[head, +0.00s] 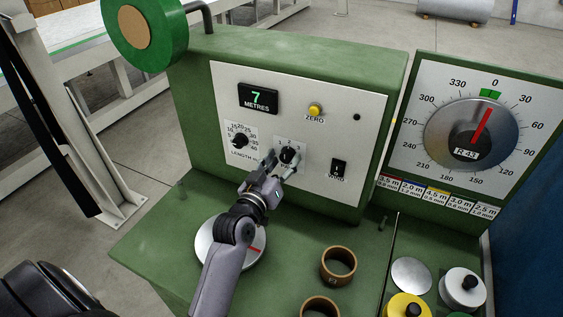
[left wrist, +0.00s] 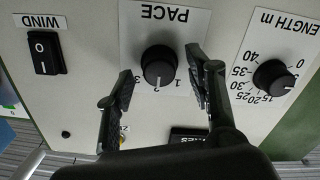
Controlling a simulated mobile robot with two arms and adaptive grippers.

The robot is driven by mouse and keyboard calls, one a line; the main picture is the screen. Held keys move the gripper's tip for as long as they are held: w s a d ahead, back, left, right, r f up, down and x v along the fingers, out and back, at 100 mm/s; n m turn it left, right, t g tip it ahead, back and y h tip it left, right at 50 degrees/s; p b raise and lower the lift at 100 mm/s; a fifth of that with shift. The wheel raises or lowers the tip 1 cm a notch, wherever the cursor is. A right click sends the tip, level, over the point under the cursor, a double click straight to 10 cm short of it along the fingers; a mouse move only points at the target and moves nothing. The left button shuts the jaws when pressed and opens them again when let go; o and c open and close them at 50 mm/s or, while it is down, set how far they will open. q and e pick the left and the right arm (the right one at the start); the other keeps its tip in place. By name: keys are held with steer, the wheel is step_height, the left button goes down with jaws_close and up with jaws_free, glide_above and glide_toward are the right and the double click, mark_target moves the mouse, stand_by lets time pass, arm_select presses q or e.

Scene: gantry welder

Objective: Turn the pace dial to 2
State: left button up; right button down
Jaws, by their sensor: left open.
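The pace dial (head: 288,155) is a small black knob on the white panel of the green machine, under the digits 1, 2, 3. It also shows in the left wrist view (left wrist: 158,66), where the picture is upside down. A white mark on its rim faces the digits; I cannot tell exactly which one it meets. My left gripper (head: 279,163) is at the dial, open, with one finger on either side. In the left wrist view the fingers (left wrist: 159,82) stand apart from the knob with gaps on both sides. My right gripper is out of view.
The length dial (head: 239,141) sits close on the left and the wind switch (head: 338,169) on the right. Brown rings (head: 338,266) stand on the green bench below.

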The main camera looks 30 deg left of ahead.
arm_select(q)
steer(key=s, duration=1.2)
steer(key=shift+d, duration=0.35)
